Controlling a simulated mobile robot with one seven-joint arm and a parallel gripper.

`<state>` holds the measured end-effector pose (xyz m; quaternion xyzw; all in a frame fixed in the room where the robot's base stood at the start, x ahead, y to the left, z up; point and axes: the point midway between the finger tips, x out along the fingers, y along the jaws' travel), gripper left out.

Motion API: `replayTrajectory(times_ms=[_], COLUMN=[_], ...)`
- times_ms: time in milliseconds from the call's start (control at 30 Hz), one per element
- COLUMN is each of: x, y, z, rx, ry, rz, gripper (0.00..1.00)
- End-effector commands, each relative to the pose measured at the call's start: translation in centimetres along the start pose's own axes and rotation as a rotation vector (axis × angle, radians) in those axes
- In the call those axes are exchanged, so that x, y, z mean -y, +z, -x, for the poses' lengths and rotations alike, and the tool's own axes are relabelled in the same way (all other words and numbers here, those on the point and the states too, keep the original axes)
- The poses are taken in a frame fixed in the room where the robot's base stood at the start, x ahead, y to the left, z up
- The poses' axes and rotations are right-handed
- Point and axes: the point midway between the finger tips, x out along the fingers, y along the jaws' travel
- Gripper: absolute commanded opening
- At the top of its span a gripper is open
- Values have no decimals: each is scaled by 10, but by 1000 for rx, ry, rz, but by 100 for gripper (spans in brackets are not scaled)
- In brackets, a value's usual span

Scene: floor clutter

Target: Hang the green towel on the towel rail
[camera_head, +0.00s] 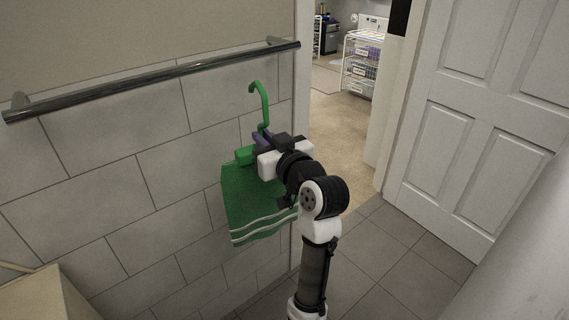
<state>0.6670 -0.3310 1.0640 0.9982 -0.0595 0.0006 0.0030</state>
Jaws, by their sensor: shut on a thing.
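The green towel (252,203) has pale stripes near its lower edge and hangs from a green top piece with a hook (260,100) that curves upward. My gripper (259,148) is shut on the towel's top piece and holds it up in front of the tiled wall. The fingertips are partly hidden by the gripper body and the green piece. The towel rail (160,80) is a dark metal bar fixed to the wall at the upper left. In the picture the hook is below the rail's right end, with a gap between them.
An open doorway right of the wall leads to a room with a white wire basket rack (361,65). A white panelled door (480,110) stands at the right. A beige box-like thing (45,297) is at the lower left. Grey floor tiles (385,245) show clear at the lower middle.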

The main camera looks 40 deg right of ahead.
Motion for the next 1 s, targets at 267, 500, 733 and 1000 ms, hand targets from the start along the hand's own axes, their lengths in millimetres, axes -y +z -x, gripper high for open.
replayTrajectory(times_ms=[267, 500, 733, 1000], x=[25, 61, 67, 66], y=[-85, -88, -86, -86], z=[126, 185, 194, 194], rx=[0, 3, 3, 6], ry=[-125, -153, -155, -161], rz=[10, -2, -6, -6], gripper=[0, 0, 0, 0])
